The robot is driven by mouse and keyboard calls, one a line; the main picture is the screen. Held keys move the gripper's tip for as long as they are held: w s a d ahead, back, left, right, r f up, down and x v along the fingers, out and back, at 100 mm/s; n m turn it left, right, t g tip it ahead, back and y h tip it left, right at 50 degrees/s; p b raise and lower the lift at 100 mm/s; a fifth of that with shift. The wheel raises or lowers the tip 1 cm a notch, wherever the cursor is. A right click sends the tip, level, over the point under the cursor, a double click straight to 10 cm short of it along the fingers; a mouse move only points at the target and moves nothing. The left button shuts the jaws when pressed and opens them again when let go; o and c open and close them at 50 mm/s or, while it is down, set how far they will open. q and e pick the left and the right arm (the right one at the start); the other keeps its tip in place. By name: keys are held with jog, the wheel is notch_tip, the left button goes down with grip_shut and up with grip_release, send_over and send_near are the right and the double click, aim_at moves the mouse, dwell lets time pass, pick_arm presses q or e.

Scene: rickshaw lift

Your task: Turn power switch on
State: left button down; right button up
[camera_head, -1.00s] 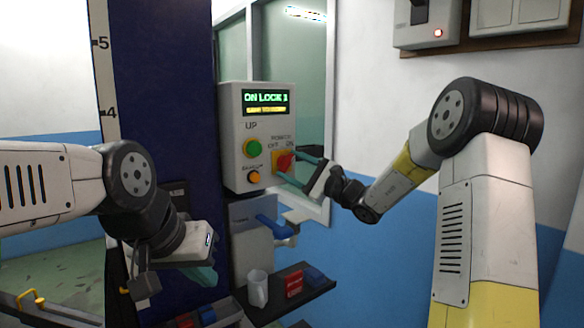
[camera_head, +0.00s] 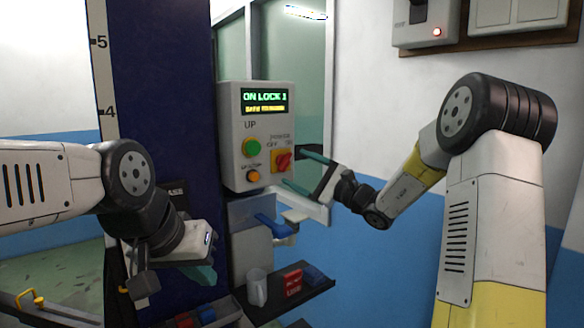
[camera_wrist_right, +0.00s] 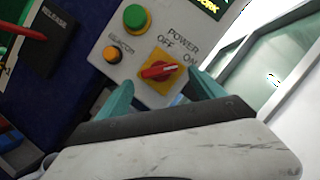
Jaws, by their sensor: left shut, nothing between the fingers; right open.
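The power switch is a red rotary knob (camera_head: 284,160) on a yellow plate, at the lower right of a grey control box (camera_head: 236,165). It also shows in the right wrist view (camera_wrist_right: 157,70), with its handle slanted toward the ON label. The box's display (camera_head: 265,102) reads "ON LOCK 1" above a yellow line. My right gripper (camera_head: 294,168) is open, just right of the knob and apart from it; its teal fingers (camera_wrist_right: 161,80) stand either side of the knob in the wrist view. My left gripper (camera_head: 205,274) is shut and empty, low at the left.
A green button (camera_head: 251,147) and an orange button (camera_head: 253,176) sit left of the knob. A dark blue column (camera_head: 170,90) stands left of the box. Below is a shelf (camera_head: 300,301) with a clear mug (camera_head: 257,288) and a red box (camera_head: 293,281). A window lies behind.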

jog(key=v, duration=0.4)
jog(key=shift+s+d+f, duration=0.1)
jog(key=shift+s+d, duration=0.1)
jog(key=shift+d, duration=0.05)
